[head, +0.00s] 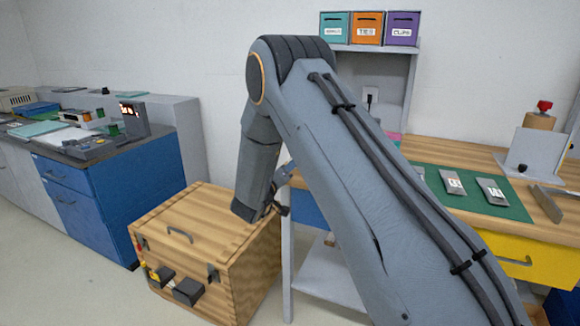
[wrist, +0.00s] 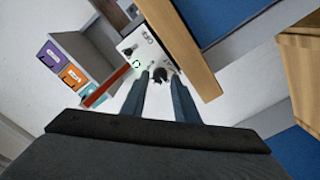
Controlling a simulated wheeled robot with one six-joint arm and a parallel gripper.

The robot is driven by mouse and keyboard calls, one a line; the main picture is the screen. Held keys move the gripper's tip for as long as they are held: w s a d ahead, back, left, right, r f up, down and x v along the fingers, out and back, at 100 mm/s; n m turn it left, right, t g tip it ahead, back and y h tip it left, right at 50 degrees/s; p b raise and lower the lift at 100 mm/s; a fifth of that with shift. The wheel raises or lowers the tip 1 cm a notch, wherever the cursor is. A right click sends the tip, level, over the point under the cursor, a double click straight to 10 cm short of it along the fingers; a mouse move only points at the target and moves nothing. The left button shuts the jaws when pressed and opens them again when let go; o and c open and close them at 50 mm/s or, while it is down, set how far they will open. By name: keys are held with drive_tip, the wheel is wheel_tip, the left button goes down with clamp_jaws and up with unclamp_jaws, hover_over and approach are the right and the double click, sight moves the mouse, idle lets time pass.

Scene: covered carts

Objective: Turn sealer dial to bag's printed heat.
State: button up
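In the wrist view a white panel (wrist: 128,42) carries a dark round knob-like part (wrist: 160,75), a small green ring mark (wrist: 137,65) and small dark markings. It may be the sealer face; I cannot read it. Contact cannot be told.
A wooden crate (head: 180,215) stands on the floor below my arm. A blue-drawer counter (head: 120,175) with devices is at left. Teal, orange (head: 367,28) and purple bins top a shelf (head: 383,47). A yellow drawer (head: 530,262) is at right. A wooden edge (wrist: 180,45) runs close to my fingers.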

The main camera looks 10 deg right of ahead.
drive_tip(key=shift+w+d, duration=0.4)
drive_tip(key=shift+w, duration=0.2)
clamp_jaws()
